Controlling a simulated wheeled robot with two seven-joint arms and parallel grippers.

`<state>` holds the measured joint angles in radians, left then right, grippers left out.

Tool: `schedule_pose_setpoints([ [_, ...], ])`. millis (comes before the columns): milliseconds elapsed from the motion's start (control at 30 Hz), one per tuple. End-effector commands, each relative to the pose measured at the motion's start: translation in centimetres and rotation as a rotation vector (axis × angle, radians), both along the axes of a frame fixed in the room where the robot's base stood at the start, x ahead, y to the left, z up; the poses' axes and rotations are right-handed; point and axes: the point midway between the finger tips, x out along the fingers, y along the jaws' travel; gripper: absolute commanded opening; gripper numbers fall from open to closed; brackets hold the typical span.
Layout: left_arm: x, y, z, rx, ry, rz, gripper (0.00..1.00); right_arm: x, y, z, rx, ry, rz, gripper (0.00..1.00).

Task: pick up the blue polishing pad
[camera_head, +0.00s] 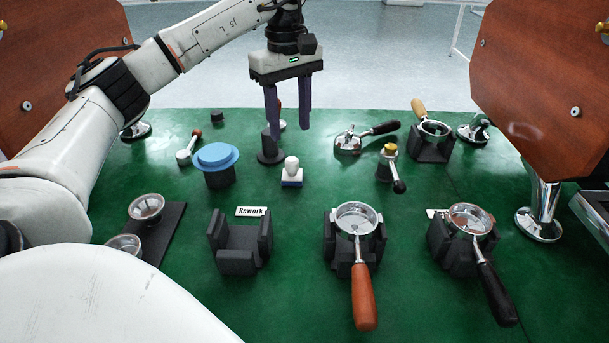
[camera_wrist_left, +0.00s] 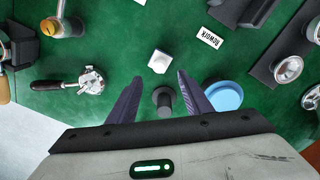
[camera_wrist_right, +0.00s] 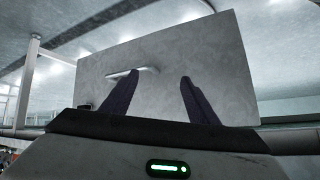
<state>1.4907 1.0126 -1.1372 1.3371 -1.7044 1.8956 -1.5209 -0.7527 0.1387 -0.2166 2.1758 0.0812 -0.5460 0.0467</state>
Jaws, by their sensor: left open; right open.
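A round blue piece (camera_head: 216,157), which looks like the blue polishing pad, sits flat on a short black cylinder at the left middle of the green table. It also shows in the left wrist view (camera_wrist_left: 224,96), right of the fingers. My left gripper (camera_head: 290,132) is open and empty, pointing down above the table, to the right of and beyond the blue piece, not touching it. Its two dark fingers also show in the left wrist view (camera_wrist_left: 160,77). My right gripper (camera_wrist_right: 160,76) is open and empty, with only a grey panel beyond its fingers.
A black post (camera_head: 270,148) stands below my left gripper, with a white-knobbed, blue-edged block (camera_head: 291,173) nearer. A black cradle (camera_head: 240,246) by the Rework sign is empty. Portafilters (camera_head: 365,296) sit in cradles at right. Metal cups (camera_head: 146,207) rest on a tray at left.

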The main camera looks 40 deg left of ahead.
Motion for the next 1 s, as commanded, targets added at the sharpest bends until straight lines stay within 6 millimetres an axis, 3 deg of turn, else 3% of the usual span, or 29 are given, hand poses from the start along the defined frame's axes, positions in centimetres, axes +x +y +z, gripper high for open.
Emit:
schedule_pose_setpoints([
  [200,0.0,0.0,-3.5,0.001,0.003,0.0,0.45,0.4,0.6,-0.6,0.002,0.017,0.025,0.54],
  [467,0.1,0.0,-5.8,0.0,0.002,0.0,0.45,0.7,1.1,-1.2,0.001,0.038,0.041,0.54],
  [700,0.2,0.3,-9.4,0.0,0.002,0.001,0.45,1.3,1.9,-2.2,-0.003,0.072,0.079,0.54],
  [1000,0.2,0.2,-10.4,0.0,-0.001,0.0,0.45,1.3,2.1,-2.3,-0.004,0.088,0.092,0.54],
])
